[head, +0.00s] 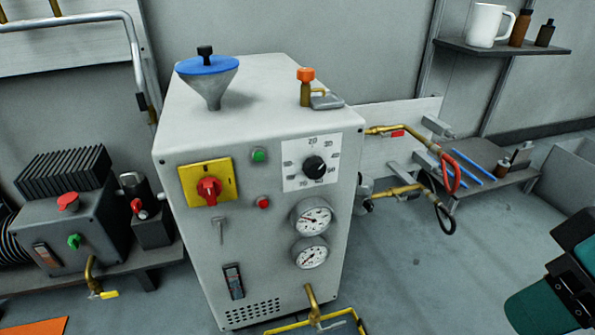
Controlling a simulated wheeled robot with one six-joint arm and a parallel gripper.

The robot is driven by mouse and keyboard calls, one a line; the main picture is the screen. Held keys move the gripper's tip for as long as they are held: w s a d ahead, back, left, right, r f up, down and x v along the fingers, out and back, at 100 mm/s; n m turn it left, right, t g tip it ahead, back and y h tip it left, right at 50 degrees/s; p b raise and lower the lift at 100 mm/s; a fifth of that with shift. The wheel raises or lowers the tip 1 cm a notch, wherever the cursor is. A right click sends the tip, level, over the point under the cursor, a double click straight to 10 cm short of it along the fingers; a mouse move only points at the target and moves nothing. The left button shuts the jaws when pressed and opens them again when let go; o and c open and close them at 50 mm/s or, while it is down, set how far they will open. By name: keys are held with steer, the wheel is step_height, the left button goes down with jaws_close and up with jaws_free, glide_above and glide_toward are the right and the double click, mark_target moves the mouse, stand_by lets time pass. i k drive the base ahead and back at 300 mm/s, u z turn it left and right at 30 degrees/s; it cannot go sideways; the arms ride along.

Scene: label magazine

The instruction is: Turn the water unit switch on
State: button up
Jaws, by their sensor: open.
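The water unit (182,140) is a pale grey cabinet in the middle of the head view. Its likely main switch is a red rotary knob (209,190) on a yellow plate (189,173) at the upper left of the front face. The knob's grip looks roughly upright; its setting is too small to read. A green button or lamp (259,156) and a red one (263,202) sit to its right. A teal and black part of my arm shows at the lower right edge, well apart from the unit. My gripper's fingertips do not show.
A black dial (315,167) and two gauges (311,219) share the front face. A funnel (213,88) with a blue lid stands on top. Brass taps with hoses (405,190) stick out at right. A motor-like machine (72,225) stands at left. The floor at right is open.

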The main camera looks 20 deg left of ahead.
mark_target(209, 188)
steer(key=z, duration=1.85)
steer(key=k, duration=1)
steer(key=u, duration=1.9)
